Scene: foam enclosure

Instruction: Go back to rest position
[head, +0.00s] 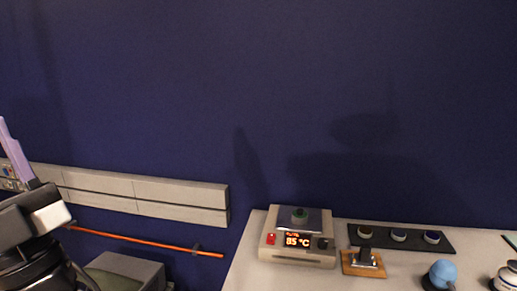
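My gripper (36,208) is at the left edge of the head view, partly cut off by the frame. It is black with a pale grey-white block. A lavender strip (16,153) slants up and left from it; I cannot tell if it is a finger or a held thing. The fingertips do not show clearly. The gripper is well to the left of the white table (390,281) and apart from everything on it.
On the table are a hotplate (297,254) reading 85 °C with a green-topped item, a small wooden stand (363,264), a black rack (416,239) with three round caps and a blue ball (442,273). An orange rod (150,241) runs below the wall trunking (140,196).

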